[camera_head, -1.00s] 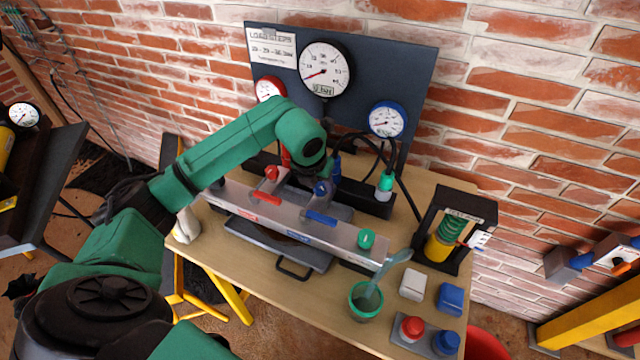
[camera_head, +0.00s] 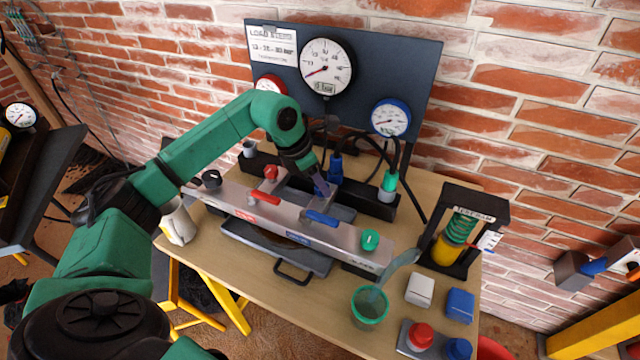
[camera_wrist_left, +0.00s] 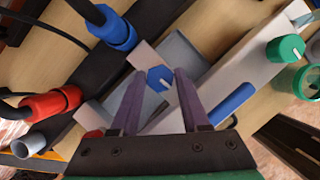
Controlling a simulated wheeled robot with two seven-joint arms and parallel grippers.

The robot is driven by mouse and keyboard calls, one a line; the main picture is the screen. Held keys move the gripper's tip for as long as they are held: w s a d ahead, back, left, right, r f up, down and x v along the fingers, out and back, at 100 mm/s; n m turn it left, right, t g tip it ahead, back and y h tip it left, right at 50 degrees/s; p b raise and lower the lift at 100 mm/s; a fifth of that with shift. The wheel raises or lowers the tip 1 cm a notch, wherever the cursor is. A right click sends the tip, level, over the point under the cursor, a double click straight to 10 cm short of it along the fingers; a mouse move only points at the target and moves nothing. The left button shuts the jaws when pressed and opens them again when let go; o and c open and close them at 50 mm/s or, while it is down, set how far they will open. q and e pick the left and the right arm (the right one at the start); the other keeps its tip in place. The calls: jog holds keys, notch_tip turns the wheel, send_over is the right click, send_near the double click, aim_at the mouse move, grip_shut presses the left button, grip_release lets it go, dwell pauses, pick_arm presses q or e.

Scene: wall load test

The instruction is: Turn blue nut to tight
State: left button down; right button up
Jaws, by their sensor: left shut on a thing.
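In the head view my left gripper (camera_head: 322,187) reaches down behind the bar and mostly hides the nut. A red knob (camera_head: 270,172) stands to its left. Red (camera_head: 264,197) and blue (camera_head: 321,218) lever handles lie on the bar. My right gripper is out of view.
A green knob (camera_head: 370,240) tops the bar's right end. A green cup (camera_head: 369,306), white block (camera_head: 420,289), blue block (camera_head: 460,303) and spring stand (camera_head: 462,228) occupy the table's right. A gauge panel (camera_head: 355,115) stands behind, with hoses hanging near the gripper.

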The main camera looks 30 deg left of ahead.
pick_arm(q)
jog(key=shift+m, duration=0.5)
jog(key=shift+c, duration=2)
grip_release()
jog(key=shift+a, duration=0.1)
jog(key=v, duration=1.4)
jog(key=shift+a+r, duration=0.3)
jog(key=shift+a, duration=0.05)
